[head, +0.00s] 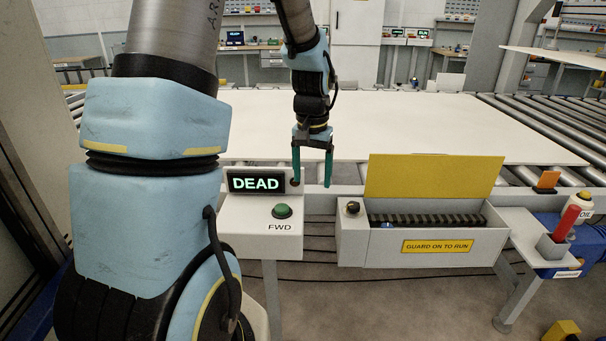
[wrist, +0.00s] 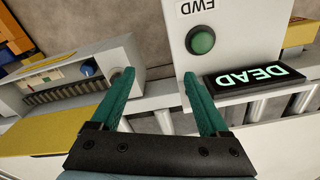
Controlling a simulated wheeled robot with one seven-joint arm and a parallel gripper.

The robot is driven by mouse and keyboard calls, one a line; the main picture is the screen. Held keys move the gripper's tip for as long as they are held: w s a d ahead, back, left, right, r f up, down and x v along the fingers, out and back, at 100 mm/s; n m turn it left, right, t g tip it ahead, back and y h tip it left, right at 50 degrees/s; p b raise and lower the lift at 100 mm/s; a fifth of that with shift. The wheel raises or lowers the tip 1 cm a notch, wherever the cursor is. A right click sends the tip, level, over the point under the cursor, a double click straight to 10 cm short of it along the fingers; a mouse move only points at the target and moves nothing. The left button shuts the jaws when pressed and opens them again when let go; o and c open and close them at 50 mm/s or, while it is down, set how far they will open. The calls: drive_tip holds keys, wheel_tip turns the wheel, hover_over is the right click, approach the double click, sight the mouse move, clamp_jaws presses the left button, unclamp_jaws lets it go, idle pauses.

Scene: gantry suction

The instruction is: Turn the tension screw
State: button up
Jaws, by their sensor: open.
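I cannot tell for sure which part is the tension screw. A black knob (head: 352,208) sits on top of the left end of the grey guard box (head: 440,258). The box's yellow lid (head: 435,176) stands raised, and a dark ribbed belt or chain (head: 430,220) shows inside. In the wrist view, the open box (wrist: 105,57) lies at the left, with a pale gauge-like plate (wrist: 58,74) inside. My gripper (head: 312,184) is open and empty, pointing down between the display and the box. In the wrist view, nothing is between its fingers (wrist: 159,75).
A display (head: 256,183) reading DEAD and a green FWD button (head: 282,211) stand left of my gripper. A white belt (head: 400,120) and rollers (head: 540,118) lie behind. A holder with a red-handled tool (head: 566,222) and an oil bottle (head: 581,205) stand at the right.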

drive_tip(key=shift+s+a+r+n, duration=0.15)
drive_tip(key=shift+s+a, duration=0.05)
drive_tip(key=shift+a, duration=0.4)
drive_tip(key=shift+s+a+r+n, duration=0.15)
drive_tip(key=shift+s+a, duration=0.05)
drive_tip(key=shift+a, duration=0.35)
drive_tip(key=s+a+r+n, duration=0.1)
drive_tip(key=s+a+n, duration=0.2)
drive_tip(key=s+a, duration=0.6)
drive_tip(key=a, duration=0.3)
drive_tip(key=shift+s+a+r+t, duration=0.35)
drive_tip(key=shift+s+t, duration=0.05)
drive_tip(key=shift+o, duration=0.2)
